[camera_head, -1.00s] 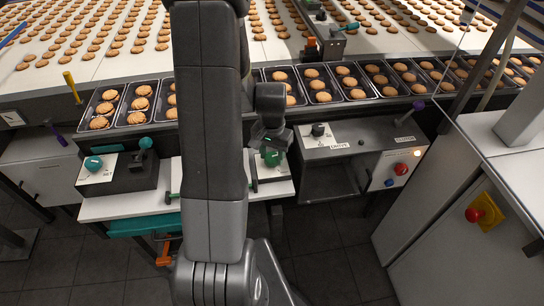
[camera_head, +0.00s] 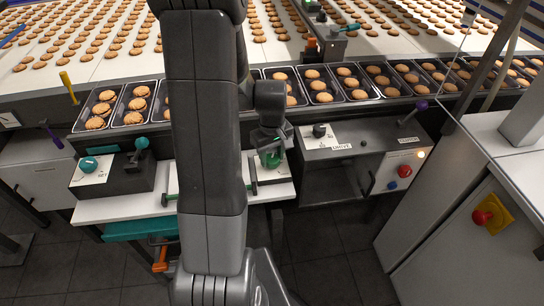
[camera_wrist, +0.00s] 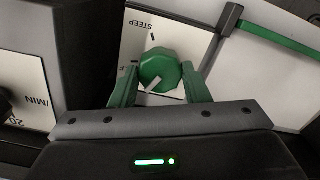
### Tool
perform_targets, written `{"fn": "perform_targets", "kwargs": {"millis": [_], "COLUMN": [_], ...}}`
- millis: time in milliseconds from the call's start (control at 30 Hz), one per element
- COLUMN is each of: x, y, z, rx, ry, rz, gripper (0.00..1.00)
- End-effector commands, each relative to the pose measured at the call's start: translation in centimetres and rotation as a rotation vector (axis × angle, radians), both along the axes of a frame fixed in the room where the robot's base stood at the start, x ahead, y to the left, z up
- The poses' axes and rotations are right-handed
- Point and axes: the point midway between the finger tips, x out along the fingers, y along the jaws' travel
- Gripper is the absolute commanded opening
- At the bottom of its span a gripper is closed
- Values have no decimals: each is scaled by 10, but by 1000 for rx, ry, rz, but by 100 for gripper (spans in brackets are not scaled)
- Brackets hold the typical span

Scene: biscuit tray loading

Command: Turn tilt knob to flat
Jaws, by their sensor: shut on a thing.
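The green tilt knob (camera_wrist: 160,70) sits on a white plate (camera_wrist: 190,38) marked STEEP in the wrist view. A second marking at its left is mostly hidden. The knob's pale pointer line is toward the lower left in that view, away from STEEP. My gripper (camera_wrist: 160,84) has its green fingers on either side of the knob and is shut on it. In the head view my gripper (camera_head: 271,157) reaches down at the white shelf; the knob is hard to make out there.
A teal knob (camera_head: 89,164) and a lever stand on a box at left. A control box (camera_head: 348,145) with a black knob and a red button (camera_head: 405,171) is at right. Trays of biscuits (camera_head: 320,92) run behind. A green bar (camera_wrist: 275,36) lies close by.

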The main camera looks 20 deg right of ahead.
Motion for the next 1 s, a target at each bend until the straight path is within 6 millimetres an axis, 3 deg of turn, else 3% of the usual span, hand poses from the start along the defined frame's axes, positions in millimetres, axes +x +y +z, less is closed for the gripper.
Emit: {"fn": "perform_targets", "kwargs": {"millis": [500, 1000], "x": [1, 1], "y": [-1, -1], "z": [0, 1], "rx": [-2, -2], "ry": [-3, -2], "rz": [365, 450], "gripper": [20, 20]}}
